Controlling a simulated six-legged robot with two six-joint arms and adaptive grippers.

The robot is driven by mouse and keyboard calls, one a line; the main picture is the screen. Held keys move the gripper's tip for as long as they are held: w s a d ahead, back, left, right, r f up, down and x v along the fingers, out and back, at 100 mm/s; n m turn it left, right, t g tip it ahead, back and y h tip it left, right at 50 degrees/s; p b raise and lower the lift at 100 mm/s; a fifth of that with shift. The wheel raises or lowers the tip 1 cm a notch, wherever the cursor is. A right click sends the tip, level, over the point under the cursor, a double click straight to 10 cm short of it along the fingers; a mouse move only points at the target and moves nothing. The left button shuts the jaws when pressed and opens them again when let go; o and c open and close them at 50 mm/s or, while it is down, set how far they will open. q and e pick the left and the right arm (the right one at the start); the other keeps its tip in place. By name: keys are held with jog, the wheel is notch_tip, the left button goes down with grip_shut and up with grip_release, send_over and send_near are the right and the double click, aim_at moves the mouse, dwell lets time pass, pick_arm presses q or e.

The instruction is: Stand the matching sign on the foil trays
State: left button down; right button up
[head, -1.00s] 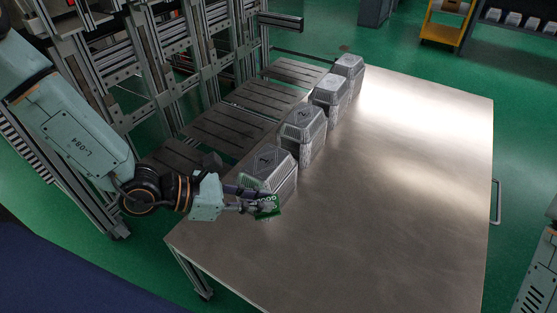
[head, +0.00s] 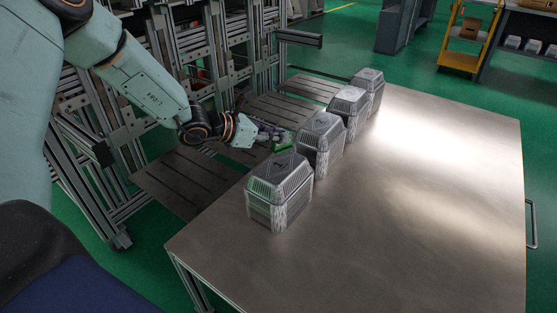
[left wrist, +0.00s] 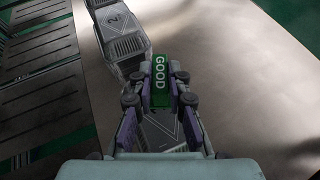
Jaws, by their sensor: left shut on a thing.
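Several grey foil tray stacks stand in a row on the metal table: the nearest stack (head: 280,205), a second (head: 322,150), a third (head: 350,115) and the farthest (head: 371,92). Their tops carry dark markings. My left gripper (head: 276,137) is shut on a green sign (head: 285,144), held just beyond the nearest stack and left of the second. In the left wrist view, the sign (left wrist: 160,82) reads "GOOD" in white, between the fingers (left wrist: 158,98). A marked stack top lies below it, and another stack (left wrist: 123,45) stands beyond. My right gripper is out of view.
The metal table (head: 400,210) is clear to the right of the stacks. Slatted dark platforms (head: 185,180) and a metal frame border its left side. A yellow cart (head: 465,40) stands at the back right.

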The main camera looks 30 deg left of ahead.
aim_at(275, 151)
pick_arm(q)
jog(key=shift+f, duration=0.65)
jog(key=shift+s+a+f, duration=0.3)
jog(key=shift+s+f, duration=0.05)
jog(key=shift+f, duration=0.05)
jog(key=f, duration=0.1)
jog(key=f+b, duration=0.1)
jog(key=f, duration=0.1)
jog(key=shift+w+d+f, duration=0.15)
jog(key=shift+w+d, duration=0.1)
jog(key=shift+w, duration=0.05)
jog(key=shift+s+a, duration=0.2)
jog(key=shift+b, duration=0.35)
jog(key=shift+d, duration=0.1)
jog(key=c, duration=1.7)
grip_release()
jog(key=shift+w+f, duration=0.1)
jog(key=shift+c, duration=0.2)
jog(key=shift+o, duration=0.7)
jog(key=o, duration=0.3)
